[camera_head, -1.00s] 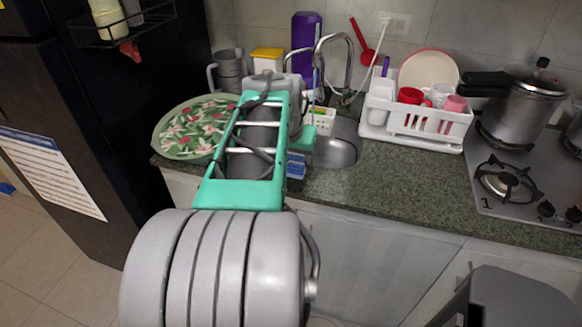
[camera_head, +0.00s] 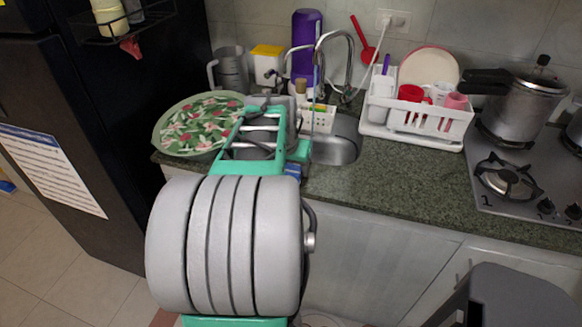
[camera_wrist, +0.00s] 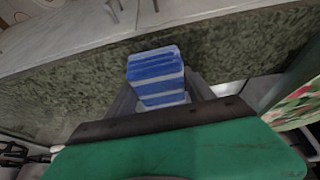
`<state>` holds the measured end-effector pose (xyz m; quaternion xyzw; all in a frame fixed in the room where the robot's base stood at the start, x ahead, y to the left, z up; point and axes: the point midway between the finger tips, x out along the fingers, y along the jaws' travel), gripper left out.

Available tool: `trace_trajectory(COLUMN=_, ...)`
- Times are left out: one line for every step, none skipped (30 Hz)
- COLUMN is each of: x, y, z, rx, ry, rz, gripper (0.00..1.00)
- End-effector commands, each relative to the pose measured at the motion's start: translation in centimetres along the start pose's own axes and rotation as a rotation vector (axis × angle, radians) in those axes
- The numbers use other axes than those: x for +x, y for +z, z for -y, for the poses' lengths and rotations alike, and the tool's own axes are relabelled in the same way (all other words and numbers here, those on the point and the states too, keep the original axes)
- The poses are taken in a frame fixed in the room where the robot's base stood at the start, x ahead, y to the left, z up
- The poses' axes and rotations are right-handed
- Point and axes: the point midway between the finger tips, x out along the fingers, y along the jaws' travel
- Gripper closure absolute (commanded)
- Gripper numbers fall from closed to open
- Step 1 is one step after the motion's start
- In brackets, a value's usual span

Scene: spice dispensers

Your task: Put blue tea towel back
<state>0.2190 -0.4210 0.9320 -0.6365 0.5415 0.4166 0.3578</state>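The blue tea towel (camera_wrist: 157,75) is a folded, block-like bundle with pale stripes, between the two fingers of my gripper (camera_wrist: 160,97) in the wrist view. The fingers reach along its left and right sides, and my gripper appears shut on it. In the head view only a small part of the towel (camera_head: 293,171) shows at the counter's front edge, just right of my green wrist. My arm hides the rest of it and the fingertips.
A green floral tray (camera_head: 195,125) lies on the counter (camera_head: 400,180) left of my arm. The sink (camera_head: 340,145), a white caddy (camera_head: 318,118) and a white dish rack (camera_head: 425,125) are to the right. A black fridge (camera_head: 100,120) stands close on the left.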

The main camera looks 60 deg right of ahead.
Motion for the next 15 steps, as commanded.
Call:
trace_trajectory(x=0.49, y=0.46, z=-0.14, rx=-0.001, ry=0.004, rz=0.012, gripper=0.3)
trace_trajectory(x=0.52, y=0.49, z=-0.16, rx=0.0, ry=0.005, rz=0.012, gripper=0.28)
trace_trajectory(x=0.55, y=0.51, z=-0.19, rx=0.0, ry=0.005, rz=0.013, gripper=0.24)
trace_trajectory(x=0.58, y=0.54, z=-0.21, rx=0.0, ry=0.006, rz=0.014, gripper=0.22)
trace_trajectory(x=0.6, y=0.56, z=-0.25, rx=0.001, ry=0.006, rz=0.015, gripper=0.2)
trace_trajectory(x=0.64, y=0.58, z=-0.29, rx=0.001, ry=0.007, rz=0.016, gripper=0.2)
trace_trajectory(x=0.66, y=0.6, z=-0.32, rx=0.002, ry=0.008, rz=0.016, gripper=0.2)
trace_trajectory(x=0.69, y=0.63, z=-0.35, rx=0.002, ry=0.008, rz=0.017, gripper=0.2)
trace_trajectory(x=0.72, y=0.66, z=-0.39, rx=0.003, ry=0.009, rz=0.018, gripper=0.2)
trace_trajectory(x=0.74, y=0.68, z=-0.41, rx=0.004, ry=0.009, rz=0.018, gripper=0.2)
trace_trajectory(x=0.77, y=0.7, z=-0.43, rx=0.004, ry=0.01, rz=0.019, gripper=0.2)
trace_trajectory(x=0.79, y=0.73, z=-0.46, rx=0.004, ry=0.01, rz=0.02, gripper=0.2)
trace_trajectory(x=0.82, y=0.75, z=-0.48, rx=0.005, ry=0.011, rz=0.02, gripper=0.2)
trace_trajectory(x=0.84, y=0.77, z=-0.49, rx=0.005, ry=0.011, rz=0.021, gripper=0.2)
trace_trajectory(x=0.86, y=0.81, z=-0.5, rx=0.005, ry=0.011, rz=0.022, gripper=0.2)
